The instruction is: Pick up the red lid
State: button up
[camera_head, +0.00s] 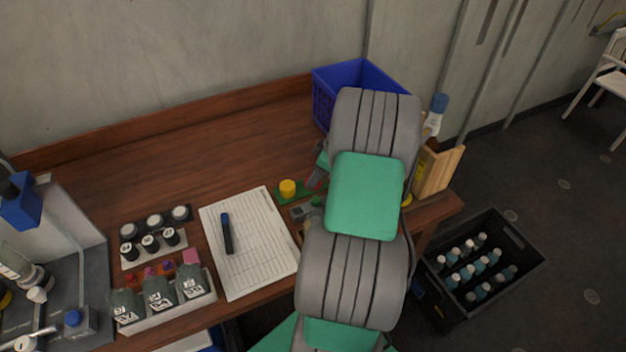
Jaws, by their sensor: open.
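A small red piece (313,184), which may be the red lid, shows at the left edge of my arm, mostly hidden. It lies on or just above a green board (280,197) on the wooden desk, right of a yellow round piece (288,187). My gripper (316,178) is open and reaches down close beside the red piece. My arm hides most of it, so I cannot tell whether it touches the red piece.
A blue crate (340,78) stands behind my arm. A clipboard sheet (262,240) with a dark marker (227,234) lies to the left. Racks of small jars (155,225) stand farther left. A black crate of bottles (520,262) is on the floor at right. The desk's back left is clear.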

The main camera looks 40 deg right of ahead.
jog(key=shift+w+f, duration=0.2)
jog(key=shift+f, duration=0.15)
jog(key=shift+c, duration=0.6)
grip_shut()
